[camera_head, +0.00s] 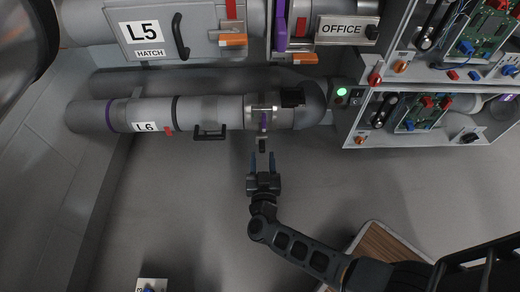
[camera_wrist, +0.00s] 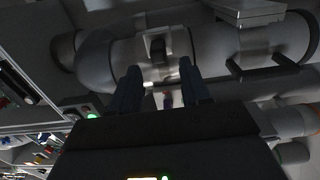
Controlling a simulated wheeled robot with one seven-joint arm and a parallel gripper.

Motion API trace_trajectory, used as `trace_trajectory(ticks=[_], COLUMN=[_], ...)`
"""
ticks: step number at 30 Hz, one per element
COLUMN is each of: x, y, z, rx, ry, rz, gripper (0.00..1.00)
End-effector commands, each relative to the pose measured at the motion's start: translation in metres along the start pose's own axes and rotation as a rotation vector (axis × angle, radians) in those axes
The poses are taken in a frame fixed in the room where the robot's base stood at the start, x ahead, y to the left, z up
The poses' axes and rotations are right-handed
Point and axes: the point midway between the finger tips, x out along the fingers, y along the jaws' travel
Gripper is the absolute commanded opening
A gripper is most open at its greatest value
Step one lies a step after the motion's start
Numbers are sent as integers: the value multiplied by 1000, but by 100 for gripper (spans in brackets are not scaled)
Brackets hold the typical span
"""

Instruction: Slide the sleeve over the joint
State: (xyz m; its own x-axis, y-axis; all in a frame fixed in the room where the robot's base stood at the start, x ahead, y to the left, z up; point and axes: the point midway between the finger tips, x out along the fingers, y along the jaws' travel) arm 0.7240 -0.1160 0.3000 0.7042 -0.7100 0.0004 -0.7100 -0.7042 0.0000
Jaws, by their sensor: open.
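The L6 tube (camera_head: 210,114) is a grey pipe lying level, with a rounded elbow (camera_head: 312,105) at its right end. A shiny metal sleeve (camera_head: 254,113) sits around the pipe near that elbow. A small handle (camera_head: 262,145) hangs from it. My gripper (camera_head: 262,160) is open just below the handle, with its fingers pointing up toward the sleeve. In the wrist view, the sleeve (camera_wrist: 152,72) is ahead of the gripper (camera_wrist: 162,88), and the handle's end (camera_wrist: 168,100) shows between the spread fingers. I cannot tell whether the joint lies under the sleeve.
The L5 hatch (camera_head: 150,32) and tube are above. A black pull handle (camera_head: 209,133) hangs from L6 left of the sleeve. At right are shelves with circuit boards (camera_head: 480,35) and a lit green lamp (camera_head: 341,91). A wooden-topped box (camera_head: 378,245) stands lower right. The floor at lower left is mostly clear.

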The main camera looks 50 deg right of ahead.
Motion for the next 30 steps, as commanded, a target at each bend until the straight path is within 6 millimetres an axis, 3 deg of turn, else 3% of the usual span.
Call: trace_trajectory(ticks=[7,19,30], x=[33,40,40], y=[0,0,0], z=[2,0,0], rx=[1,0,0], ry=[1,0,0], rz=[1,-1,-1], gripper=[47,47,11])
